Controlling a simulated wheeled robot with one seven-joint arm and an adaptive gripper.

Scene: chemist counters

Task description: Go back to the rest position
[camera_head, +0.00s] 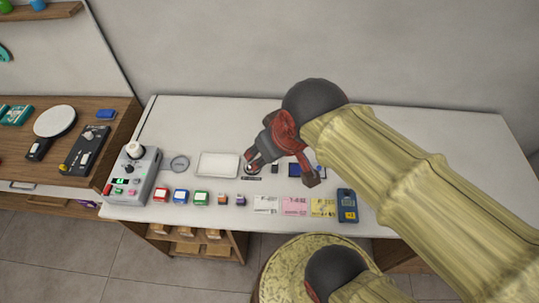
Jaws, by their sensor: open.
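My gripper (279,172), dark grey and red, is above the middle of the white counter (420,130). Its fingers are spread apart and point down toward the front of the counter. No object shows between them. My arm in a yellowish sleeve comes in from the lower right and hides part of the counter's right side. A small dark item lies by the left finger, and a dark blue item is partly hidden behind the gripper.
A grey control box (133,176) stands at the counter's left end. The back of the counter is clear. A wooden counter stands left.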

